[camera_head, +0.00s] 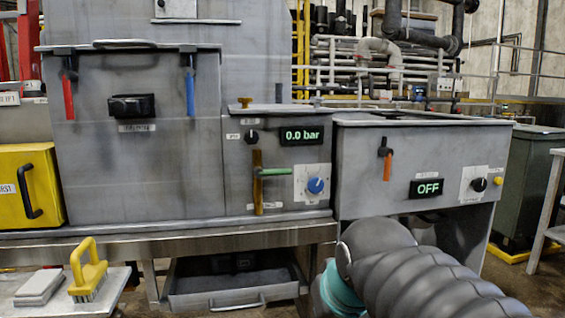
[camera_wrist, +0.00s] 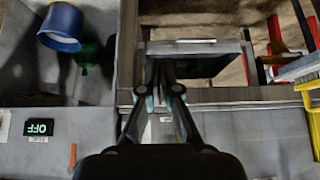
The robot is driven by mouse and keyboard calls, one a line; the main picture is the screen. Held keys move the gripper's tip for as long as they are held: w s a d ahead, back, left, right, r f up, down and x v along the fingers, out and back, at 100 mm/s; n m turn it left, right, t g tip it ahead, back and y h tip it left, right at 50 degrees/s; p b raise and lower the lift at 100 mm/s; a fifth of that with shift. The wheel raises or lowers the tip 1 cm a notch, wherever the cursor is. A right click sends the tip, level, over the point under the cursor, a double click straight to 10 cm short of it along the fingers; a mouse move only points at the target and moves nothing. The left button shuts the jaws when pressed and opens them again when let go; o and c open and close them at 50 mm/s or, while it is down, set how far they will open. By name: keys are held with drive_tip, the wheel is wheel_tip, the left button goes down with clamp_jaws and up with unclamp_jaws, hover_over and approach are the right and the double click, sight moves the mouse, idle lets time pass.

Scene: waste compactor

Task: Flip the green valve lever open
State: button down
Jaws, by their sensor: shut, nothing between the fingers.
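The green valve lever (camera_head: 274,171) lies about level, sticking out to the right from a vertical brass pipe (camera_head: 257,185) on the grey front panel in the head view. A blue knob (camera_head: 316,185) is just right of it, and the 0.0 bar display (camera_head: 302,136) is above. I cannot make out the green lever in the wrist view. My gripper (camera_wrist: 165,80) is shut and empty in the wrist view, apart from any lever. In the head view only my arm shows at the lower right; the gripper itself is not seen there.
An orange lever (camera_head: 387,164) and an OFF display (camera_head: 429,188) are on the right cabinet. Red (camera_head: 68,96) and blue (camera_head: 190,93) levers hang on the left door. An open drawer (camera_head: 232,301) juts out below.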

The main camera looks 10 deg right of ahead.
drive_tip(key=w+r+t, duration=0.4)
drive_tip(key=w+r, duration=1.9)
drive_tip(key=r, duration=0.3)
drive_tip(key=shift+w+r, duration=0.25)
drive_tip(key=shift+r, duration=0.15)
hover_over(274, 171)
drive_tip(key=s+d, duration=0.2)
wheel_tip(274, 171, down, 6)
drive_tip(key=shift+w+f+b, duration=0.15)
drive_tip(key=shift+f, duration=0.75)
drive_tip(key=shift+w+f+b, duration=0.15)
drive_tip(key=shift+f, duration=0.75)
drive_tip(key=shift+f, duration=0.1)
